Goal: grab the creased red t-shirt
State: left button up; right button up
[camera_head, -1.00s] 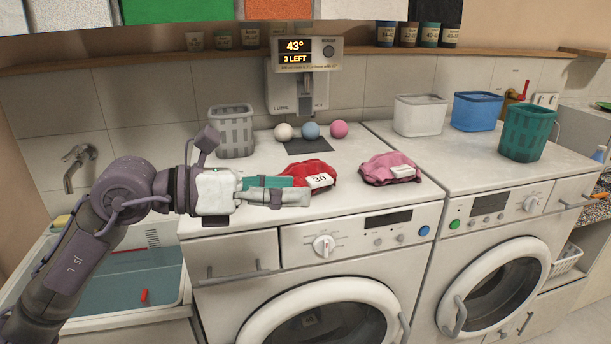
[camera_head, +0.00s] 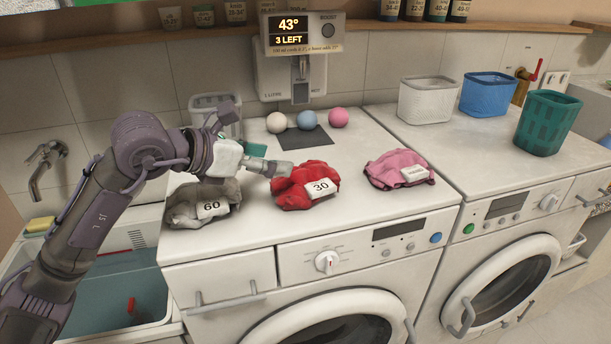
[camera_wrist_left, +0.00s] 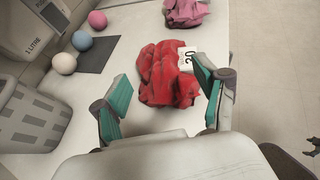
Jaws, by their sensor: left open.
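My left gripper (camera_head: 272,162) is at the shirt's left side in the head view. In the left wrist view my left gripper (camera_wrist_left: 165,95) is open, its teal-padded fingers spread on either side of the near end of the shirt. The shirt lies ahead of and partly between the fingers.
A grey garment (camera_head: 200,204) tagged 60 lies left of the red shirt, and a pink garment (camera_head: 397,169) lies right. Behind are three balls, a dark mat (camera_head: 306,139) and a grey basket (camera_wrist_left: 30,120). The washer top in front of the shirt is clear.

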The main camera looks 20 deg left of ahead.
aim_at(302, 166)
pick_arm(q)
jog(key=shift+x, duration=1.15)
jog(key=shift+p+x, duration=1.05)
jog(key=shift+p, duration=0.1)
jog(key=shift+w+d+f+p, duration=0.45)
jog(key=shift+w+f+p, duration=0.05)
jog(key=shift+w+f, duration=0.35)
jog(key=shift+w+d+f, duration=0.15)
jog(key=shift+w+f, duration=0.15)
jog(key=shift+s, duration=0.1)
jog(key=shift+c, duration=1.7)
grip_shut()
pick_arm(e)
jog(key=r, duration=0.1)
jog(key=w+r, duration=0.1)
jog(key=r, duration=0.1)
jog(key=shift+w+a+r, duration=0.15)
jog(key=shift+w+r, duration=0.1)
jog(key=shift+r, duration=0.15)
